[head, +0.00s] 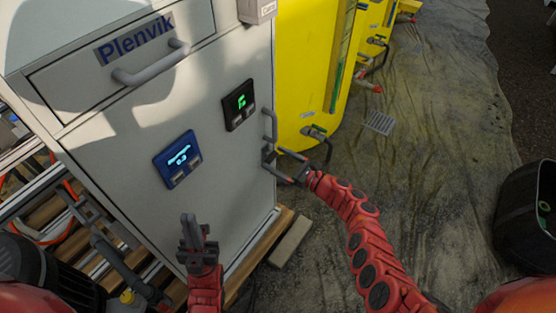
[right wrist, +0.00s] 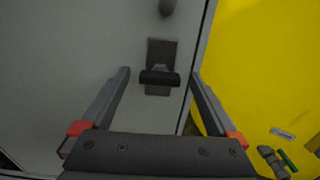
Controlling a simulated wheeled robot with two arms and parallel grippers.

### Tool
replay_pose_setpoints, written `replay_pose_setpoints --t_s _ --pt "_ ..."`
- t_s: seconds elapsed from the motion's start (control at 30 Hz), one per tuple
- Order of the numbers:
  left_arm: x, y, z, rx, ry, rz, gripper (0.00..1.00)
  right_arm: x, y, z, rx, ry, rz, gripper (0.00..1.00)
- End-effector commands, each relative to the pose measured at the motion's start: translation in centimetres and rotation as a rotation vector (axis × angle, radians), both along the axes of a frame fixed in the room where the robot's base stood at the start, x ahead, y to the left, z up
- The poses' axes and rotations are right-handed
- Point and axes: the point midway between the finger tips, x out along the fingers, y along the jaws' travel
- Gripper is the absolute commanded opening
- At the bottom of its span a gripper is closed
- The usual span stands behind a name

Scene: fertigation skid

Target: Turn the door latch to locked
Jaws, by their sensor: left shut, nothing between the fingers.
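The door latch (right wrist: 160,78) shows in the right wrist view as a dark plate with a short black bar lying crosswise, on the grey cabinet door near its right edge. In the head view the latch (head: 267,154) is small and partly covered by my right gripper (head: 276,160). My right gripper (right wrist: 160,74) is open, with one finger on each side of the latch bar; I cannot tell whether either touches it. My left gripper (head: 193,236) is shut and empty, in front of the lower part of the door.
A vertical door handle (head: 271,125) sits above the latch. The cabinet (head: 140,130) carries a blue display (head: 177,158), a black display (head: 239,104) and a drawer handle (head: 150,66). A yellow tank (head: 305,70) stands right of it. A black bin (head: 525,215) is at far right.

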Motion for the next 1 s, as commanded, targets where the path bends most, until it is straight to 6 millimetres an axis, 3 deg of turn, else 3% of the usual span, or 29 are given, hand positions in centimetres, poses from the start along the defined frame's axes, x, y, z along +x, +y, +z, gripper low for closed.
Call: replay_pose_setpoints --t_s 0.07,0.47,1.0 --pt "0.0 0.0 0.0 0.000 0.000 0.000 0.00 0.0 0.0 0.0 0.000 0.000 0.000 0.81" --pt "0.0 0.0 0.0 0.000 0.000 0.000 0.00 0.0 0.0 0.0 0.000 0.000 0.000 0.09" --pt "0.0 0.0 -1.4 0.000 0.000 0.000 0.00 -0.1 0.1 -0.3 -0.103 -0.144 -0.001 0.09"
